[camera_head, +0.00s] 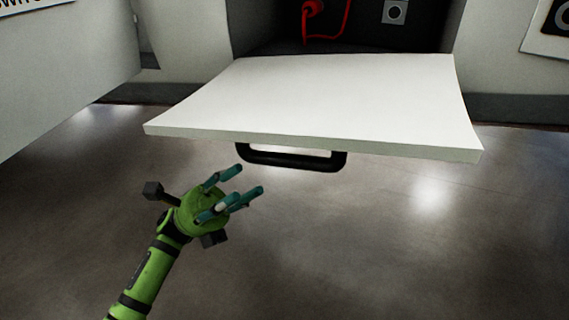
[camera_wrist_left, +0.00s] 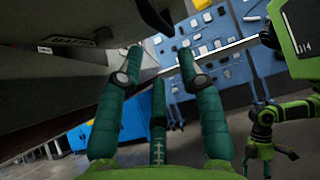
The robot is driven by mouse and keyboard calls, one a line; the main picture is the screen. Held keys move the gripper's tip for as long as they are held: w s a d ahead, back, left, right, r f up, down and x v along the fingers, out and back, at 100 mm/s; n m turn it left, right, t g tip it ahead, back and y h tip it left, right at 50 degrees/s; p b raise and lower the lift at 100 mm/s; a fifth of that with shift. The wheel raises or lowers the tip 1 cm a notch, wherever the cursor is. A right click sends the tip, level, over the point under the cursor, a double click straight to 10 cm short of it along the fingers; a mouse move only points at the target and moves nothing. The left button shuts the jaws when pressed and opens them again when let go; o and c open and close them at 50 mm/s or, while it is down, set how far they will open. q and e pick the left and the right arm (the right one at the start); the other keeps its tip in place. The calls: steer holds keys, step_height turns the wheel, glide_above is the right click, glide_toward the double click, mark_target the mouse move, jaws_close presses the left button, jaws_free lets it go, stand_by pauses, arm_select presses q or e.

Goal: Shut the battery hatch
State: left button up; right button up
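The battery hatch (camera_head: 330,95) is a white panel that stands open, folded down and out like a shelf in front of a dark compartment. A black bar handle (camera_head: 292,160) hangs under its front edge; it also shows at the top of the left wrist view (camera_wrist_left: 153,14). My left gripper (camera_head: 238,185) is green with teal fingers. It is below and in front of the hatch, just left of the handle and apart from it. Its fingers are spread and empty in the left wrist view (camera_wrist_left: 160,80). My right gripper is not visible in the head view; a green gripper (camera_wrist_left: 264,150) hangs at the right of the wrist view.
The compartment (camera_head: 350,28) behind the hatch holds a red cable (camera_head: 312,12) and a grey socket plate (camera_head: 395,12). Pale cabinet walls stand on both sides. The floor (camera_head: 400,240) in front is clear. A blue tool board (camera_wrist_left: 215,45) stands in the wrist view's background.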

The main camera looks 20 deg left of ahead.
mark_target(286, 157)
arm_select(q)
steer(key=p+x, duration=0.2)
steer(key=x, duration=0.7)
steer(key=shift+d+r, duration=0.2)
steer(key=shift+r, duration=0.1)
steer(key=shift+d+r+t, duration=0.3)
steer(key=shift+d+r, duration=0.2)
steer(key=shift+d, duration=0.1)
arm_select(e)
step_height(286, 157, down, 6)
steer(key=shift+a, duration=0.1)
arm_select(q)
jaws_close()
